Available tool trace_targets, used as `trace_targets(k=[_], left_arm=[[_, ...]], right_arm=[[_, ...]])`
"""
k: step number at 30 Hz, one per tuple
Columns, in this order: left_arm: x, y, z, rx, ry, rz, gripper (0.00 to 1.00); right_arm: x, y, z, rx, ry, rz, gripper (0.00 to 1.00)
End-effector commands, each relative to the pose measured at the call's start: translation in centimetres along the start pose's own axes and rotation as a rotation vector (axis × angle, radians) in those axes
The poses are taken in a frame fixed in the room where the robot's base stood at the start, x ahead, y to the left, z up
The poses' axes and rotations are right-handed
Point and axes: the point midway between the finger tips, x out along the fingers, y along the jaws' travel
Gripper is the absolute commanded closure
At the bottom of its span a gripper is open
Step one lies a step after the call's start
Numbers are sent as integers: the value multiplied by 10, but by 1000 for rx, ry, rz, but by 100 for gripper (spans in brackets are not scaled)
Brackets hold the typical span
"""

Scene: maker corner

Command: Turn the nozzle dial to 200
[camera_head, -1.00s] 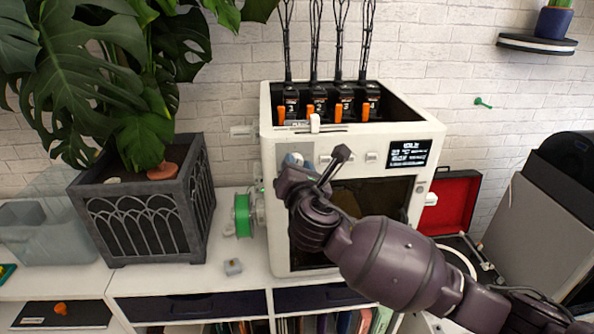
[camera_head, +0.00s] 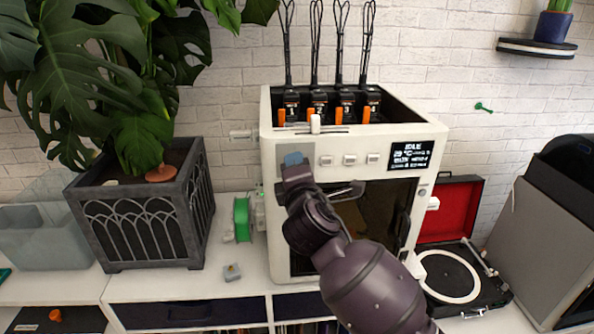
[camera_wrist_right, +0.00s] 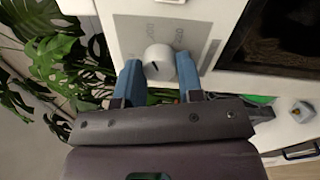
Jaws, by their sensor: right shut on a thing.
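The nozzle dial (camera_wrist_right: 159,62) is a white round knob with a short dark mark, on a grey panel (camera_wrist_right: 135,35) of the white printer (camera_head: 268,215). In the right wrist view grey printed marks stand around it, too blurred to read surely. My right gripper (camera_wrist_right: 159,72) is shut on the dial, one blue finger on each side. In the head view my right gripper (camera_head: 293,160) hides the dial at the printer's upper left front. The printer's display (camera_head: 408,155) reads IDLE with a temperature that looks like 29 °C. My left gripper is not in view.
Three white buttons (camera_head: 349,160) sit right of the dial, and a dark door (camera_head: 370,215) lies below. A planter (camera_head: 155,220) stands left. A green spool (camera_head: 242,219) hangs at the printer's left side. A record player (camera_head: 450,280) stands right.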

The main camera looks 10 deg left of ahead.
Motion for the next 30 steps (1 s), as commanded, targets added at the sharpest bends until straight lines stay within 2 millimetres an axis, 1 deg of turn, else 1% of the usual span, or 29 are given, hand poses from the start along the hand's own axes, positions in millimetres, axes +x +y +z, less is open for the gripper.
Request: trace_targets(k=[3,9,22,23,24,26,27,30], left_arm=[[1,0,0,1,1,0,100],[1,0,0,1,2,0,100],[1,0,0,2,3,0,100],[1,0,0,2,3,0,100],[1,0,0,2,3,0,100],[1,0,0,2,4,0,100],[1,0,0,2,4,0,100],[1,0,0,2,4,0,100]], right_arm=[[0,-1,-1,45,-2,-2,89],[0,-1,-1,82,-4,-2,89],[0,-1,-1,89,-4,-2,89],[0,-1,-1,89,-4,-2,62],[0,-1,-1,88,-4,-2,56],[0,-1,-1,88,-4,-2,47],[0,-1,-1,88,-4,-1,41],[0,-1,0,88,-4,-1,40]])
